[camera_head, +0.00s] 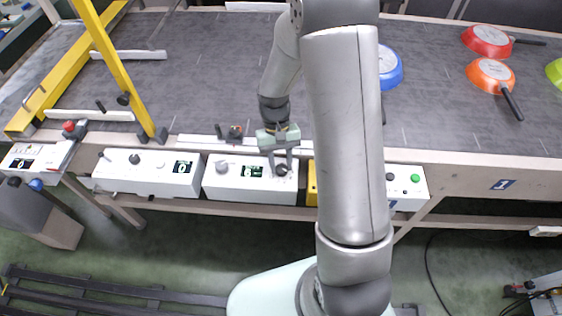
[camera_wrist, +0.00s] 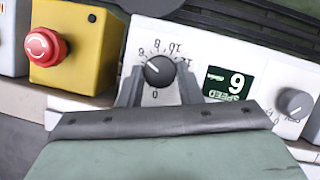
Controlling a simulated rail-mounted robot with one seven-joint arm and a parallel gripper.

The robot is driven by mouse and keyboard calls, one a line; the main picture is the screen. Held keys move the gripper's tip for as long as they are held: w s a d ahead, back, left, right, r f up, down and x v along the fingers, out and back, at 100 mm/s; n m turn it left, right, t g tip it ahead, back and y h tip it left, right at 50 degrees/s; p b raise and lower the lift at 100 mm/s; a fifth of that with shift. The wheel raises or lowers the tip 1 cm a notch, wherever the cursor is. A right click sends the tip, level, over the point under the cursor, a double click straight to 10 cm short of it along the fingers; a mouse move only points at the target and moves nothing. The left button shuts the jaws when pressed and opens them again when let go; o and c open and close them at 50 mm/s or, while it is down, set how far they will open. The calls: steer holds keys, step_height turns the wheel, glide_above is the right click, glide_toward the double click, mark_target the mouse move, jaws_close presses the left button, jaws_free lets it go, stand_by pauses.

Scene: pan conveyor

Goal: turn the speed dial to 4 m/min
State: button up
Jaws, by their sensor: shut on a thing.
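The speed dial is a round black knob (camera_wrist: 158,70) with a pale pointer mark and a printed number scale around it, seen upside down in the wrist view. In the head view the dial (camera_head: 282,170) is small on the white control box (camera_head: 240,186). My gripper (camera_wrist: 160,84) has a finger on each side of the dial and is shut on it; it also shows in the head view (camera_head: 282,165). The green speed display (camera_wrist: 230,84) beside the dial appears to read 6. The exact pointer setting is hard to read.
A grey knob (camera_wrist: 295,103) sits on the display's other side. A yellow box (camera_wrist: 75,45) with a red emergency button (camera_wrist: 45,47) stands close to the dial. The conveyor (camera_head: 220,70) lies behind, with red (camera_head: 487,40) and orange (camera_head: 490,74) pans at right.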

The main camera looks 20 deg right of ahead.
steer(key=n, duration=0.2)
steer(key=n+h, duration=0.1)
steer(key=n, duration=0.1)
steer(key=shift+a+h+b, duration=0.2)
steer(key=shift+h+b, duration=0.1)
steer(key=shift+b, duration=0.1)
steer(key=shift+a+n+t+h, duration=0.1)
steer(key=shift+n+t+h, duration=0.4)
steer(key=shift+n, duration=1.1)
steer(key=o, duration=1)
steer(key=b+v, duration=0.1)
steer(key=v, duration=1.6)
steer(key=shift+w+a+r, duration=0.15)
steer(key=shift+a, duration=0.1)
